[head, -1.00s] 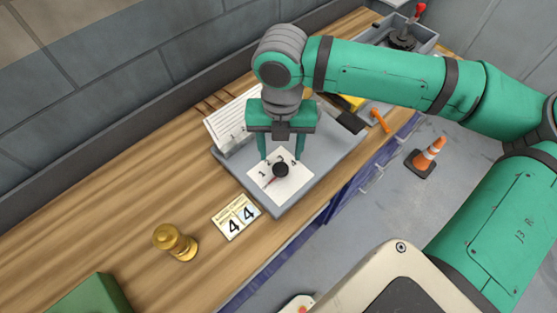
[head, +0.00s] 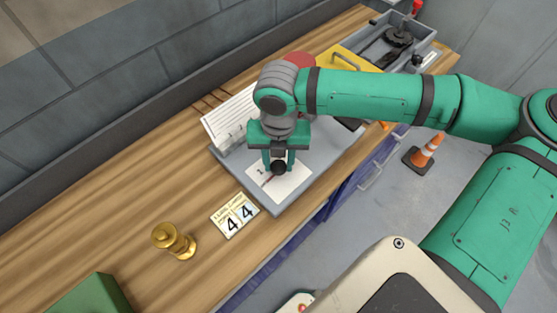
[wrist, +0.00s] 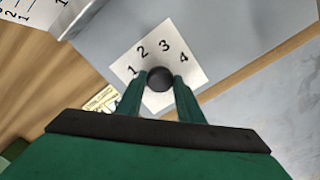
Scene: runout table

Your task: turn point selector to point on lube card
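The point selector is a black round knob (head: 279,167) on a white dial plate (head: 293,184) marked 1 to 4, on a grey tray. The wrist view shows the knob (wrist: 160,79) and the numbers in an arc. A thin pointer with a red end runs to the lower left of the knob, below the 1 side. My gripper (head: 279,165) points down with one finger on each side of the knob; in the wrist view both fingers (wrist: 160,80) appear to touch it.
A brass piece (head: 174,241) and a green block (head: 92,299) stand on the wooden table at left. A white lined card (head: 229,116) leans behind the dial. A grey bin (head: 398,44) and a yellow item (head: 350,56) lie at the far right.

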